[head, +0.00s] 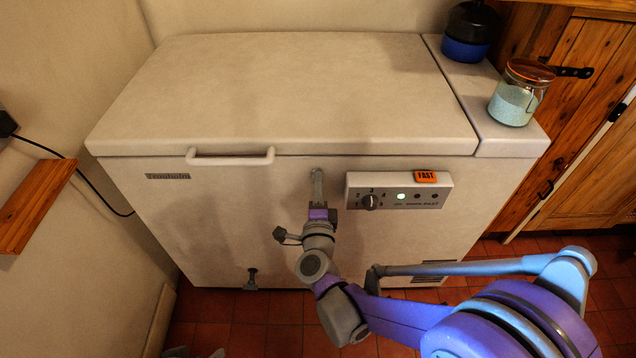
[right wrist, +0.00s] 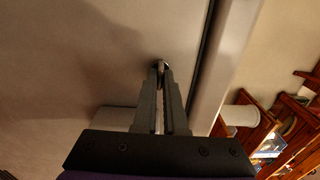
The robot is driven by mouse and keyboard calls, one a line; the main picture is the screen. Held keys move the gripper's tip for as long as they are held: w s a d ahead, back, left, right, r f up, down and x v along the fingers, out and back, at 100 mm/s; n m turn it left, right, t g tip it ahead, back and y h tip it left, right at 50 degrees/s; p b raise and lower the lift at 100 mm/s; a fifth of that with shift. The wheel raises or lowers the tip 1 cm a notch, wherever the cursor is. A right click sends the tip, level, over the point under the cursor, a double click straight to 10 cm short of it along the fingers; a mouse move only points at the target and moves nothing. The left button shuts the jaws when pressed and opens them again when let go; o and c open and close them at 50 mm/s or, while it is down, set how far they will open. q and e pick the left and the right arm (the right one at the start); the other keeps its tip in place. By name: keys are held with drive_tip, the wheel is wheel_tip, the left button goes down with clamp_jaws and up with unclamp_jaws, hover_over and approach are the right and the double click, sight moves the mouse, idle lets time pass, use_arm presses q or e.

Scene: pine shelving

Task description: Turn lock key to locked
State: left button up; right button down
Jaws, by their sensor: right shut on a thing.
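The lock key (right wrist: 161,66) shows in the right wrist view as a small metal piece between the fingertips, against the pale front of the chest freezer (head: 230,215). My right gripper (head: 317,176) is shut on the key, left of the control panel in the head view. Its two long fingers (right wrist: 161,78) also show in the right wrist view. The fingers hide most of the key and its lock, so I cannot tell which way it is turned. Small grey parts at the bottom edge of the head view may be my left gripper, too little to judge.
The lid handle (head: 230,157) juts out up left. A glass jar (head: 514,95) and a dark blue pot (head: 468,35) stand on top. A wooden shelf (head: 35,200) is at left.

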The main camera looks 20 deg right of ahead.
drive_tip(key=c, duration=1)
unclamp_jaws()
drive_tip(key=v, duration=1.1)
drive_tip(key=shift+p, duration=0.4)
drive_tip(key=shift+w+r, duration=0.1)
